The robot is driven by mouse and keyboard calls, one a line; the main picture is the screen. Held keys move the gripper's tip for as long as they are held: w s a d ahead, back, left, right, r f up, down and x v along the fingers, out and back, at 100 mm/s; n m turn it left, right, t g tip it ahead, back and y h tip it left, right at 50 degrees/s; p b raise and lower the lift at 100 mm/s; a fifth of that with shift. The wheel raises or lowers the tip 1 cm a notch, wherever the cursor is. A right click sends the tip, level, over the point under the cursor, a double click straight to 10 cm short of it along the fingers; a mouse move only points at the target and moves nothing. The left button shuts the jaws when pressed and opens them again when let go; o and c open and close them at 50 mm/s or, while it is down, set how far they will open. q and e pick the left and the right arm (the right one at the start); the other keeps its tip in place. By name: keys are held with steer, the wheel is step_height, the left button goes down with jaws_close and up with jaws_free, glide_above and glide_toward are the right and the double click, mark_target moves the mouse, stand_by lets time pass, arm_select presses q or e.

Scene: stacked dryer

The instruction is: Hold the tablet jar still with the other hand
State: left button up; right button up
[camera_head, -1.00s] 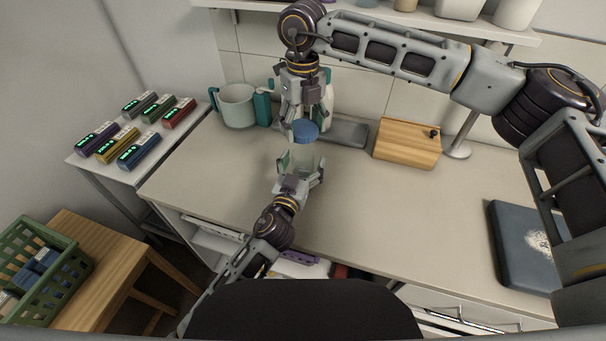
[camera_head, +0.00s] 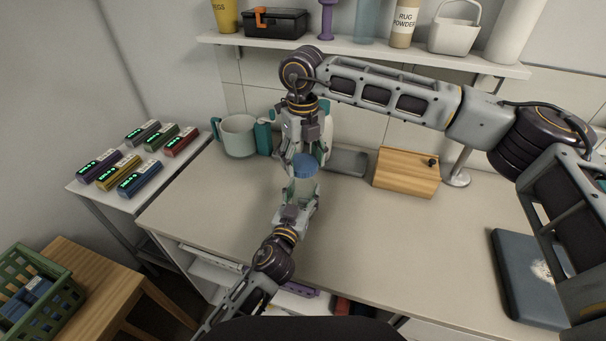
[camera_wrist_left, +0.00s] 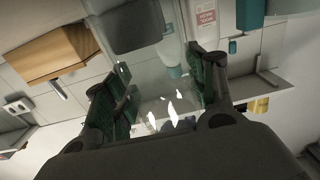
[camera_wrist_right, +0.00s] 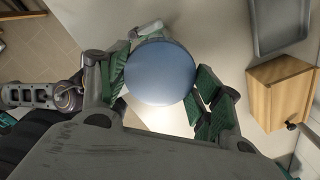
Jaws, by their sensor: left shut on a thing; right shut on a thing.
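The tablet jar stands upright on the counter, with a clear body (camera_head: 303,187) and a round blue lid (camera_head: 305,165). My left gripper (camera_head: 299,195) is shut on the clear body from the front, low down. In the left wrist view the see-through body (camera_wrist_left: 155,85) shows between the green finger pads, with white shapes inside. My right gripper (camera_head: 304,160) comes down from above and is shut on the blue lid. In the right wrist view the lid (camera_wrist_right: 160,72) fills the space between the green pads. The fingers hide part of the jar.
A white mug (camera_head: 238,135) and a grey tray (camera_head: 347,161) stand behind the jar. A wooden box (camera_head: 406,173) is to the right, and a dark flat case (camera_head: 530,278) lies at far right. The front middle counter is clear.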

mark_target(303, 199)
steer(key=shift+f, duration=1.8)
steer(key=shift+f, duration=0.15)
steer(key=shift+f, duration=0.75)
steer(key=shift+f, duration=0.55)
steer(key=m, duration=2.6)
stand_by(0.6)
